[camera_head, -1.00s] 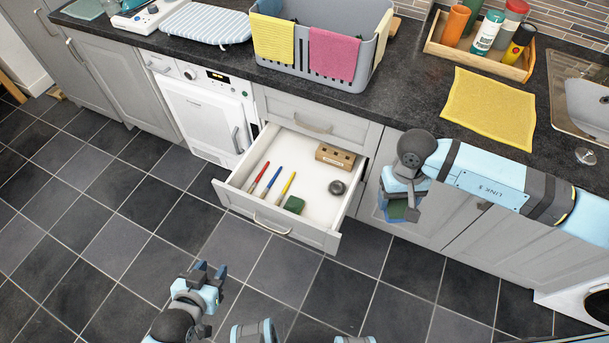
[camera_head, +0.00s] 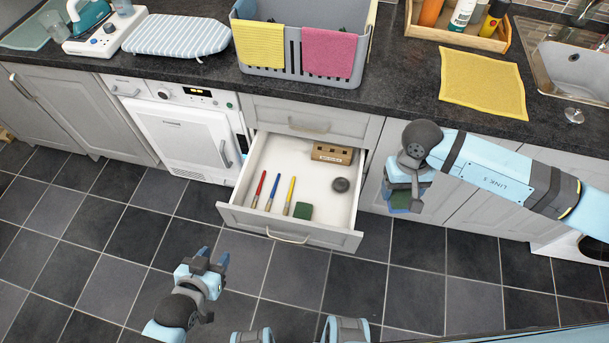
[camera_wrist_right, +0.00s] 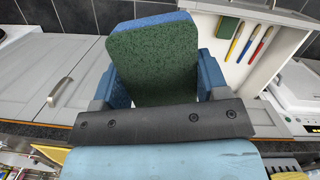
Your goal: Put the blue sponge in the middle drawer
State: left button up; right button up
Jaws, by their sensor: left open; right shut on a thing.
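The middle drawer (camera_head: 233,215) stands pulled out below the counter, left of my right arm. My right gripper (camera_head: 405,200) is shut on the blue sponge (camera_head: 400,199), to the right of the drawer and outside it. In the right wrist view the sponge (camera_wrist_right: 155,62) shows a dark green scouring face and a blue edge, between the two fingers. In the drawer lie a red, a blue and a yellow brush, a small green sponge (camera_head: 303,211), a round dark object (camera_head: 341,185) and a wooden block (camera_head: 332,154). My left gripper (camera_head: 208,262) is open and empty above the floor.
A closed drawer (camera_head: 310,122) is above the open one. A white appliance (camera_head: 188,140) is to its left. The counter holds a grey basket (camera_head: 345,76) with cloths, a yellow mat (camera_head: 482,84) and a wooden tray (camera_head: 455,41). The drawer's front right area is clear.

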aim_at(329, 223)
jog(key=i+j+z, duration=0.15)
jog(key=j, duration=0.2)
jog(key=i+j+z, duration=0.1)
jog(key=j, duration=0.25)
jog(key=i+j+z, duration=0.15)
jog(key=j, duration=0.25)
jog(key=i, duration=0.1)
